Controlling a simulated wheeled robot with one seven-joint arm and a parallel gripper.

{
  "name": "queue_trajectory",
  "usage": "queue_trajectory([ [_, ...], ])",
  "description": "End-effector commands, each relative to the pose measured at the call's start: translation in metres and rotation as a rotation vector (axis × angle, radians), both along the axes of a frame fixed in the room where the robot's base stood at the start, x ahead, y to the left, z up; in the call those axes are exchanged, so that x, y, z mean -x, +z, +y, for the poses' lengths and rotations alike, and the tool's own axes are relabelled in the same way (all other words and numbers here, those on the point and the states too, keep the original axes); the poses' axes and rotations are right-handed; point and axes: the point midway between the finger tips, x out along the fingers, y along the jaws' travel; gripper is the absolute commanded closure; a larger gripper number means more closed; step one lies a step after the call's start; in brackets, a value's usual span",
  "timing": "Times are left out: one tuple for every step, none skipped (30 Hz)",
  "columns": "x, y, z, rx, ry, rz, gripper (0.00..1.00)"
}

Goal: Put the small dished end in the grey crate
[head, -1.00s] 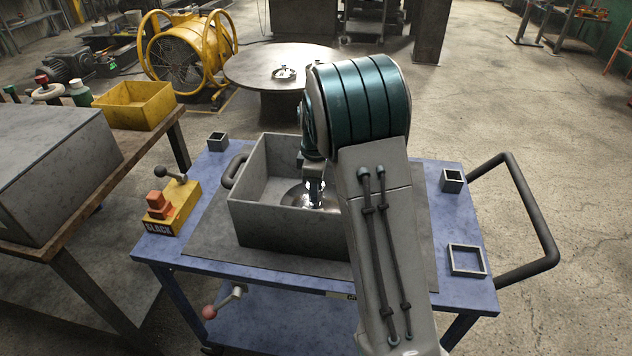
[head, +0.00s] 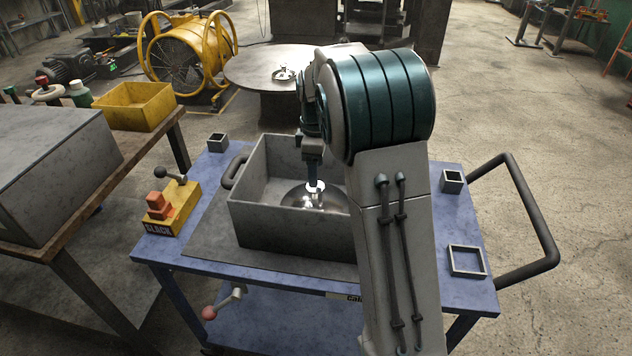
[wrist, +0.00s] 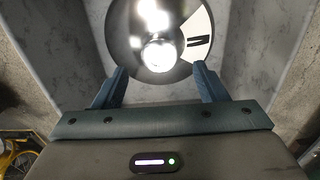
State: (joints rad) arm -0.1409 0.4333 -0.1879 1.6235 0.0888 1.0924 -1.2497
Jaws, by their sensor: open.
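A shiny metal dished end (head: 297,197) with a bright knob lies inside the grey crate (head: 280,225); the arm hides part of it in the head view. In the wrist view the dished end (wrist: 138,35) shows as a round polished disc with a knob in its middle and a pale marked patch at its right. My gripper (head: 314,180) points down into the crate, just above the knob. In the wrist view my gripper (wrist: 158,72) has its two fingers spread apart, one on each side of the knob's line, with nothing between them.
The crate stands on a mat on a blue cart (head: 400,286). A yellow block with a lever (head: 172,205) is at left, small square holders (head: 467,261) at right. A round table (head: 250,68) behind bears another shiny piece (head: 284,73). My arm covers the crate's right side.

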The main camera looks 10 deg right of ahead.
Motion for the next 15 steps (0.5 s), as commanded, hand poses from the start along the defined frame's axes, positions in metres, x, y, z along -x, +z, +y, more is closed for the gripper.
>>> queue_trajectory([
  [-0.001, 0.012, 0.0, 0.0, 0.0, -0.004, 0.34],
  [-0.001, 0.018, 0.0, -0.001, 0.0, -0.005, 0.34],
  [0.0, 0.025, 0.0, -0.001, 0.0, -0.004, 0.34],
  [-0.001, 0.03, 0.0, -0.001, 0.0, -0.004, 0.34],
  [-0.001, 0.034, 0.0, -0.001, 0.0, -0.003, 0.34],
  [-0.001, 0.039, 0.0, 0.0, 0.0, -0.002, 0.34],
  [-0.001, 0.043, 0.0, 0.0, 0.0, -0.002, 0.34],
  [0.0, 0.046, 0.0, -0.001, 0.0, -0.001, 0.34],
  [0.0, 0.049, 0.0, -0.001, 0.0, -0.001, 0.34],
  [0.0, 0.051, 0.0, 0.0, -0.002, -0.002, 0.34],
  [0.001, 0.053, -0.001, -0.001, -0.007, -0.003, 0.34],
  [0.004, 0.055, -0.001, -0.002, -0.019, -0.005, 0.34],
  [0.008, 0.057, -0.001, -0.003, -0.032, -0.008, 0.34],
  [0.012, 0.06, -0.001, -0.005, -0.053, -0.012, 0.34],
  [0.02, 0.064, -0.002, -0.009, -0.087, -0.018, 0.34],
])
